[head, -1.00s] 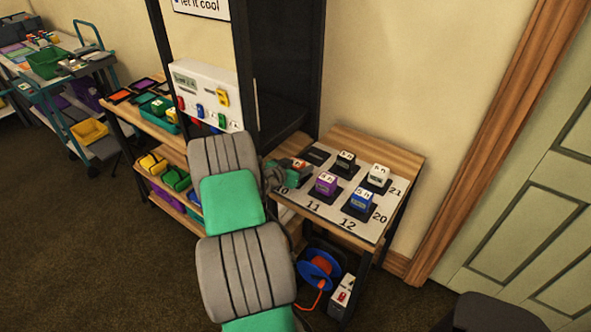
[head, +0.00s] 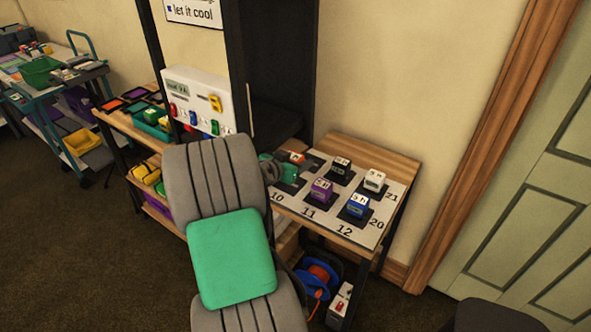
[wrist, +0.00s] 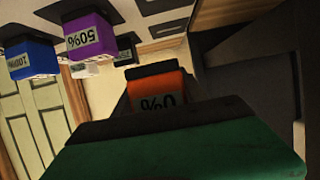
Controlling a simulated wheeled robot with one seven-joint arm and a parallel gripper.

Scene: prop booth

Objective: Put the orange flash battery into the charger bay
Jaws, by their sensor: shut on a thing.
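The orange battery (head: 297,157) is between the jaws of my gripper (head: 291,167), over the left side of the numbered mat. In the wrist view it shows a 0% label (wrist: 158,103) behind my gripper's dark jaw edge (wrist: 155,122). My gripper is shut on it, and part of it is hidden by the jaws. The battery appears raised above the mat. The numbered mat (head: 327,218) lies on a wooden stand and has dark pads. I cannot tell which part is the charger bay; a white panel (head: 190,84) with a display and coloured blocks stands at left.
A purple 50% block (head: 321,190), a blue 100% block (head: 358,205), a black block (head: 340,170) and a white block (head: 374,180) stand on the mat, right of my gripper. A dark post rises behind. A cable reel (head: 318,278) sits below the stand.

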